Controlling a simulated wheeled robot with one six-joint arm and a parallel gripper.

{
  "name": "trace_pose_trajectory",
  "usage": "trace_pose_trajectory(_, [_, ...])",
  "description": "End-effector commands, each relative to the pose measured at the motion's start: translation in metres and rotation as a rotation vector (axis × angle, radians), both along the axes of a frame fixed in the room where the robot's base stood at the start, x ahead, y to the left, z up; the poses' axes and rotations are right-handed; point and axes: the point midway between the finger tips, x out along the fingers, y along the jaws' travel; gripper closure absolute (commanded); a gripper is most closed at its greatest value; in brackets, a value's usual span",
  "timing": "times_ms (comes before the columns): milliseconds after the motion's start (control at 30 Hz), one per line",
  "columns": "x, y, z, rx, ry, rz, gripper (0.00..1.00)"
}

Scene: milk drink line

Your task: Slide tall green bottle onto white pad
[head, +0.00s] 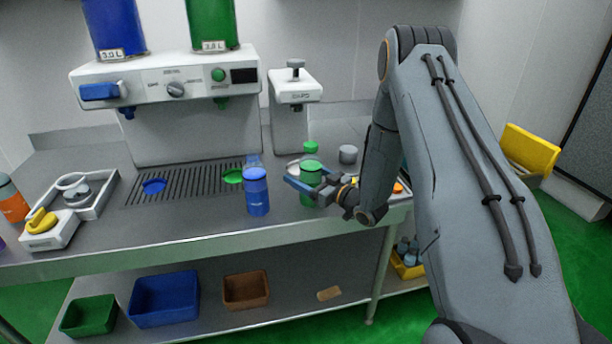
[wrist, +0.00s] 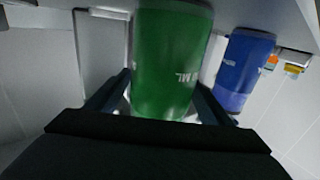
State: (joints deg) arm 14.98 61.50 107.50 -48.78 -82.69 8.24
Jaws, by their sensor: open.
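The tall green bottle (head: 311,171) stands upright on the steel counter, in front of the dispenser. In the wrist view the green bottle (wrist: 168,50) fills the middle, with pale lettering on its side. My gripper (head: 312,184) is open around the bottle, and the wrist view shows my gripper (wrist: 163,80) with one finger on each side of it. I cannot tell whether either finger touches it. A whitish flat patch (head: 293,167), possibly the white pad, shows just behind and left of the bottle, partly hidden by it.
A blue bottle (head: 257,195) stands close to the left, also near a finger in the wrist view (wrist: 243,70). A slotted drip tray (head: 190,182) lies further left.

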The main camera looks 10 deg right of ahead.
Motion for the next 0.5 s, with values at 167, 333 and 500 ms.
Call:
trace_pose_trajectory(167, [-0.0001,-0.0001,0.0000,0.000,0.000,0.000,0.41])
trace_pose_trajectory(333, [-0.0002,-0.0001,0.0001,0.000,0.000,0.000,0.70])
trace_pose_trajectory(500, [0.0003,-0.0001,0.0001,0.000,0.000,0.000,0.88])
